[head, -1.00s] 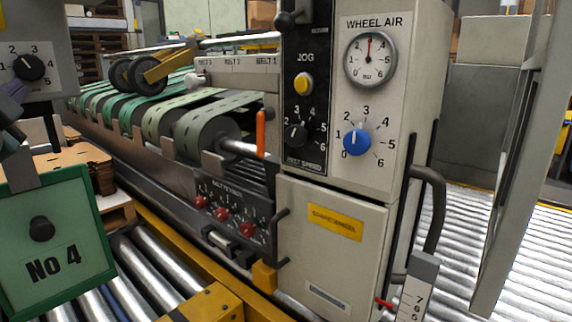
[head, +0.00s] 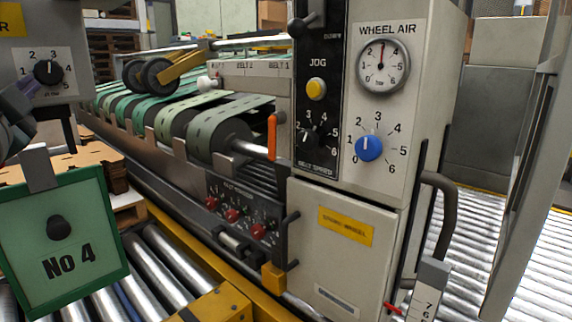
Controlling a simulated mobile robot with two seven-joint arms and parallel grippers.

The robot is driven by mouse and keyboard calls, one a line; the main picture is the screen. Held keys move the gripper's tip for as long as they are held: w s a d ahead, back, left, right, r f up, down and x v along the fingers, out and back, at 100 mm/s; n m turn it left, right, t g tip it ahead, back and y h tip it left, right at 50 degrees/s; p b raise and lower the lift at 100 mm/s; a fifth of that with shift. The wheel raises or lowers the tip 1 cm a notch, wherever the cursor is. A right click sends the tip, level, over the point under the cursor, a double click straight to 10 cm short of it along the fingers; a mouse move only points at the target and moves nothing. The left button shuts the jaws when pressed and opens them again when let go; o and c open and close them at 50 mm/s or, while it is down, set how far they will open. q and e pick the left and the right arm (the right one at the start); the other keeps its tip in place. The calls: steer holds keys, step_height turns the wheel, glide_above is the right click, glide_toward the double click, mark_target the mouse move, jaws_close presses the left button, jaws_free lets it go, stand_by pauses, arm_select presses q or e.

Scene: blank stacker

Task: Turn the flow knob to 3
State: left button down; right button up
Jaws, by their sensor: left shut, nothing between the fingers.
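My left gripper (head: 22,108) is at the left edge, just below and left of this knob. It is partly cut off by the frame, shut and empty. My right gripper is out of view.
A green "No 4" plate (head: 88,263) stands below the gripper. The central cabinet carries a WHEEL AIR gauge (head: 382,66), a blue knob (head: 369,149), a yellow jog button (head: 316,89) and a black belt-speed knob (head: 308,138). Rollers (head: 165,262) lie below; green belts (head: 215,124) run behind.

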arm_select(q)
steer(key=shift+r, duration=0.4)
steer(key=shift+s+a, duration=0.1)
steer(key=shift+s, duration=0.05)
steer(key=shift+s+a+f, duration=0.1)
steer(key=shift+s+f, duration=0.05)
steer(key=s+d+p, duration=0.1)
steer(key=s+d, duration=0.3)
steer(key=shift+d, duration=0.2)
